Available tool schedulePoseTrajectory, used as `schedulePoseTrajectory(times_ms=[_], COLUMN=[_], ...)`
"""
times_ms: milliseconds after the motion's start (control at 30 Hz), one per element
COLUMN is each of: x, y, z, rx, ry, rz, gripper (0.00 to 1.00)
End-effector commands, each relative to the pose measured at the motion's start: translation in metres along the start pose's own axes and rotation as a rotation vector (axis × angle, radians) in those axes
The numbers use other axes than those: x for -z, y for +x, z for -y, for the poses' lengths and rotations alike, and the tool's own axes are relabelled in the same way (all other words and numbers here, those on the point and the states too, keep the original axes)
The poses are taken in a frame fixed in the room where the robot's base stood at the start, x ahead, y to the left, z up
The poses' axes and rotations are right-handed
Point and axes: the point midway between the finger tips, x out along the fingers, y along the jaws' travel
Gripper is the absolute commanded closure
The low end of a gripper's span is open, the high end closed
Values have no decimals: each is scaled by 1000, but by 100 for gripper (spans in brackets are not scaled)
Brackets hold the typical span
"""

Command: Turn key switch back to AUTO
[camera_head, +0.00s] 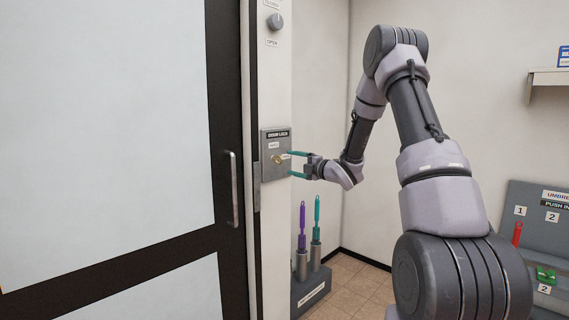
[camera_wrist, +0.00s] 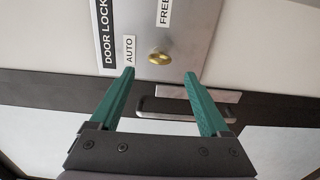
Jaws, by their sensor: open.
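The key switch is a small brass key (camera_head: 277,159) on a grey metal plate (camera_head: 268,172) labelled DOOR LOCK, on the wall right of the door. In the wrist view, the brass key (camera_wrist: 160,57) sits beside the AUTO label (camera_wrist: 129,50), with the FREE label (camera_wrist: 164,14) farther up the picture. Which label the key points to is hard to tell. My gripper (camera_head: 291,164) is open in front of the plate. In the wrist view, the teal fingertips of my gripper (camera_wrist: 160,73) are on either side of the key's line, apart from it, with nothing between them.
The dark-framed door (camera_head: 226,110) with its vertical handle (camera_head: 233,188) is left of the plate. A grey round switch (camera_head: 275,21) is above. Below, a stand (camera_head: 310,292) holds a purple-handled brush (camera_head: 302,220) and a teal-handled brush (camera_head: 317,215). An umbrella panel (camera_head: 544,225) is at right.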

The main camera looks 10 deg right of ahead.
Motion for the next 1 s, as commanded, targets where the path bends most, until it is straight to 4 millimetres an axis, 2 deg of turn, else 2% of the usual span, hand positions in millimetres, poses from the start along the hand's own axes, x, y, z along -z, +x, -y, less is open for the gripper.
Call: schedulePoseTrajectory(times_ms=[100,300,700,767,867,1000], x=[-1,0,0,-2,-8,-17], y=[-23,-43,-46,-46,-49,-68], z=[0,0,-2,-8,-27,-68], rx=[1,1,3,14,52,119], ry=[1,1,5,20,86,273], rz=[2,0,5,23,97,285], gripper=[20,20,20,20,20,20])
